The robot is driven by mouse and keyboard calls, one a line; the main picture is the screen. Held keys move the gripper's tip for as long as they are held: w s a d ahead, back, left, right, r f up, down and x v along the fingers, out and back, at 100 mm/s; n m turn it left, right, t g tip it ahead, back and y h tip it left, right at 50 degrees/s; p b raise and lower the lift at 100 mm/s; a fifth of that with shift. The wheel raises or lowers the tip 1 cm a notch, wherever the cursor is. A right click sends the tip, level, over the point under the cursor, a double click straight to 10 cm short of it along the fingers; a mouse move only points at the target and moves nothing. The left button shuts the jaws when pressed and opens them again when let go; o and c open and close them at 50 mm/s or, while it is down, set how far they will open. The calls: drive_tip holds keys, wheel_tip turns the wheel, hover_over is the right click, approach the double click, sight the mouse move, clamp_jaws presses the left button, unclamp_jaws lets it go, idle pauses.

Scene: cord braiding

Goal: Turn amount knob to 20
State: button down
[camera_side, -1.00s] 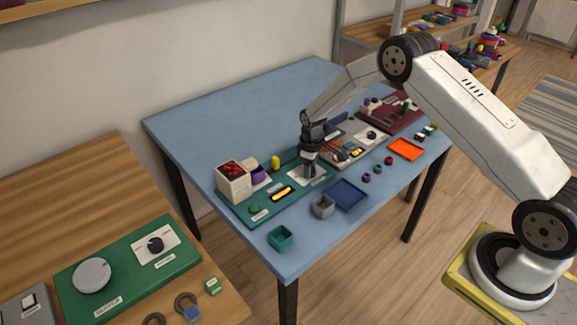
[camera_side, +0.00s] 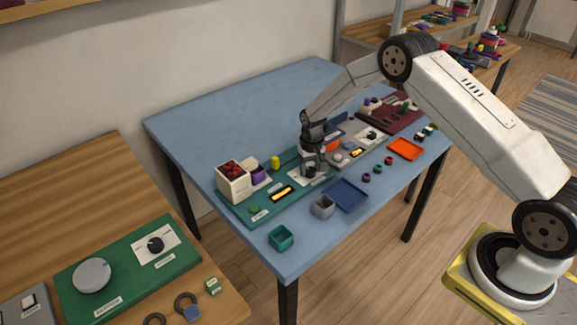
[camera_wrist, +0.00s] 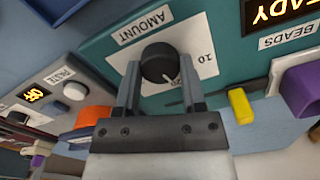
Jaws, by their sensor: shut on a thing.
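The amount knob is a round black knob (camera_wrist: 158,62) on a white dial plate (camera_wrist: 203,70), below a label reading AMOUNT (camera_wrist: 145,27) in the wrist view. A white pointer mark on it points toward the lower right of that view. My gripper (camera_wrist: 160,72) is shut on the knob, one finger on each side. In the side view my gripper (camera_side: 312,170) stands over the white plate (camera_side: 298,178) on the green panel and hides the knob.
A yellow piece (camera_wrist: 240,106) and a purple piece (camera_wrist: 302,92) sit to the right in the wrist view. A grey panel (camera_wrist: 58,92) lies to the left. In the side view, a blue tray (camera_side: 346,195) and grey cup (camera_side: 322,206) stand in front.

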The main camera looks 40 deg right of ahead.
sight(310, 169)
drive_tip(key=shift+m, duration=1.3)
drive_tip(key=shift+c, duration=0.9)
unclamp_jaws()
drive_tip(key=shift+r, duration=0.1)
drive_tip(key=shift+r, duration=3.85)
drive_tip(key=shift+r, duration=0.1)
